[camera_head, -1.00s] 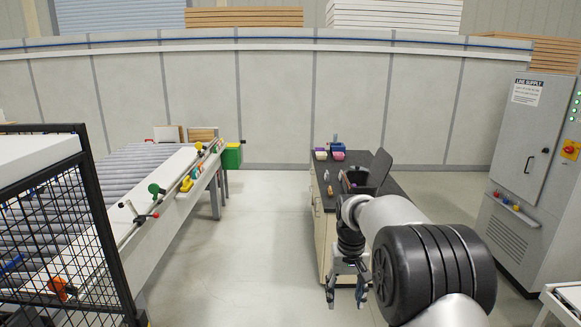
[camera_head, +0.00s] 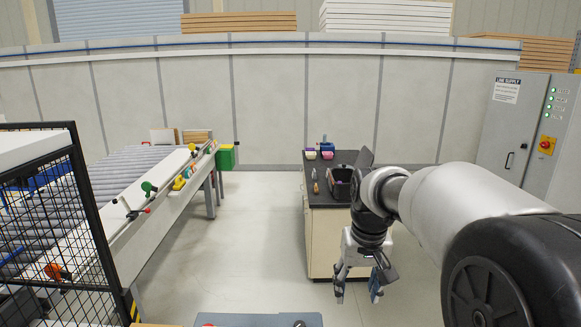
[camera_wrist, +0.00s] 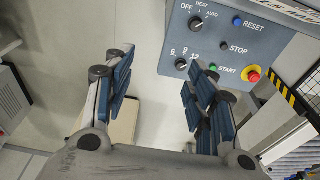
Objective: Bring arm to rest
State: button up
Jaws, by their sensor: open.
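My gripper (camera_head: 358,286) hangs from my arm at the right of the head view, fingers pointing down, in front of the dark-topped cabinet. Its two fingers are spread apart with nothing between them. In the wrist view my gripper (camera_wrist: 160,92) also shows open and empty, with blue finger pads. Beyond the fingers in the wrist view is a blue-grey control panel (camera_wrist: 240,60) with knobs, buttons marked RESET, STOP and START, and a red emergency button on yellow. The right finger overlaps the panel's lower edge in that view; I cannot tell the distance.
The cabinet (camera_head: 323,240) holds small bins and a dark tray. A roller conveyor (camera_head: 120,185) and a mesh fence (camera_head: 60,225) stand at left. A line supply cabinet (camera_head: 515,125) is at right. The panel top (camera_head: 255,320) shows at the bottom. Open floor (camera_head: 245,240) lies between.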

jog(key=s+r+t, duration=0.2)
jog(key=s, duration=1.1)
jog(key=s+r+t, duration=0.2)
jog(key=s, duration=1.1)
notch_tip(320, 180, down, 19)
jog(key=s+g+b, duration=0.1)
jog(key=b, duration=1.5)
jog(key=shift+s+a+f+b, duration=0.15)
jog(key=shift+s+f+b, duration=0.1)
jog(key=shift+b, duration=0.1)
